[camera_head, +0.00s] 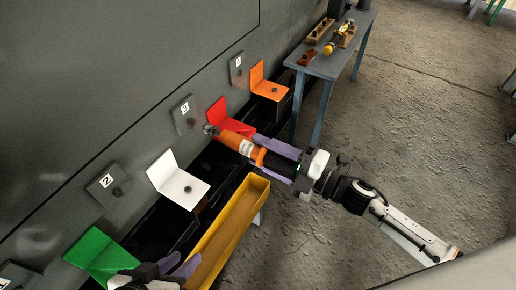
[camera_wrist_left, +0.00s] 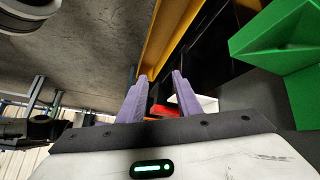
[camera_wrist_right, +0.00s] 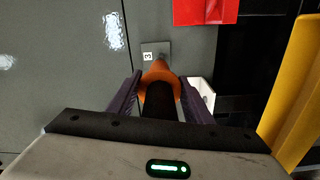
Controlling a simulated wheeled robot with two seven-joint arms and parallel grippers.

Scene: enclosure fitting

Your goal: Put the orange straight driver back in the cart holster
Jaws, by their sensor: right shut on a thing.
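The orange straight driver (camera_head: 238,143) is held in my right gripper (camera_head: 262,150), its dark tip pointing left near the wall plate marked 3. In the right wrist view the driver (camera_wrist_right: 160,74) sits between the fingers of my right gripper (camera_wrist_right: 163,90), its tip toward plate 3. My left gripper (camera_head: 181,264) is open and empty at the bottom of the head view, beside the yellow trough; its parted fingers (camera_wrist_left: 155,92) show in the left wrist view. The cart (camera_head: 330,66) stands at the upper right. I cannot clearly tell which fitting on it is the holster.
The cart top carries wooden blocks (camera_head: 320,31), a small orange-brown piece (camera_head: 307,57) and a yellow tool (camera_head: 331,48). Red (camera_head: 216,110), white (camera_head: 178,184), green (camera_head: 98,252) and orange (camera_head: 268,88) brackets line the wall. A yellow trough (camera_head: 228,225) lies below.

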